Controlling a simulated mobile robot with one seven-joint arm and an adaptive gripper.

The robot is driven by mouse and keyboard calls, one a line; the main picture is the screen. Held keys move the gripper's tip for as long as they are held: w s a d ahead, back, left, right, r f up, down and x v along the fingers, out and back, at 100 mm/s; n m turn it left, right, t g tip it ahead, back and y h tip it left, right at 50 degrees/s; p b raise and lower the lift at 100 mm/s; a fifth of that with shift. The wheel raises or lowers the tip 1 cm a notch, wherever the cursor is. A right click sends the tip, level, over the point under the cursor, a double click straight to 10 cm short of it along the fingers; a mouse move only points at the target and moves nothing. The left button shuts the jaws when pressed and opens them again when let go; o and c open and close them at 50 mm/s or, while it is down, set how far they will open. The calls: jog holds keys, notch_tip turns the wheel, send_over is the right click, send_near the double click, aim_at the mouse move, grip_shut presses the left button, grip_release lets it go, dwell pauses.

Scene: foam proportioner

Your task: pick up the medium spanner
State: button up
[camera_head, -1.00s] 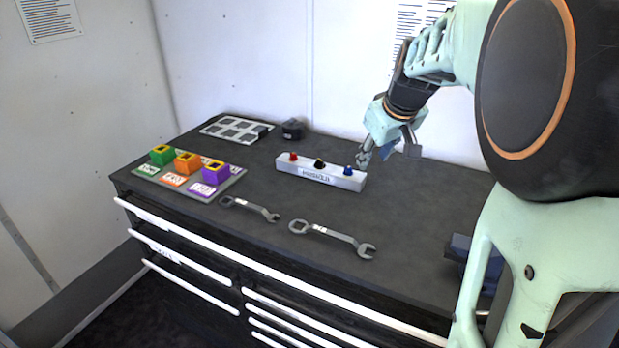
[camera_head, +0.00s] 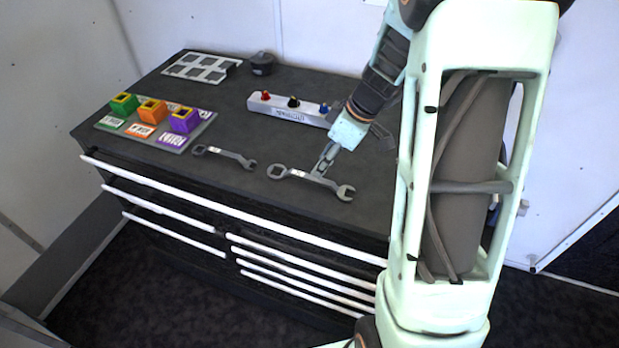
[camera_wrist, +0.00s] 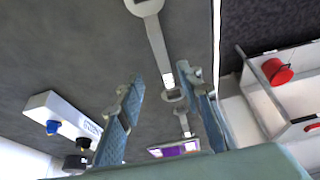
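Two spanners lie flat on the dark worktop (camera_head: 225,105). The larger one (camera_head: 310,178) is nearer the right and also shows in the wrist view (camera_wrist: 158,45). The smaller one (camera_head: 228,155) lies to its left and shows partly in the wrist view (camera_wrist: 183,124). No size mark tells which is the medium spanner. My gripper (camera_head: 320,170) is over the larger spanner's handle, pointing down. In the wrist view my gripper (camera_wrist: 168,108) is open, fingers apart, with the larger spanner's ring end seen between them. I cannot tell its exact height above the spanner.
A white bar with red, black and blue knobs (camera_head: 290,108) stands behind the spanners. Green, orange and purple blocks (camera_head: 152,112) stand on a labelled board at left. A grey-white slotted plate (camera_head: 200,67) and a small dark object (camera_head: 262,62) lie at the back. White drawer handles line the front.

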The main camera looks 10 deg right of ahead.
aim_at(310, 176)
jog(key=shift+a+p+x, duration=0.2)
jog(key=shift+p+x, duration=0.2)
jog(key=shift+x, duration=1.05)
jog(key=shift+a+p+x, duration=0.15)
jog(key=shift+p+x, duration=0.2)
jog(key=shift+x, duration=1.1)
jog(key=shift+s+r, duration=0.1)
grip_shut()
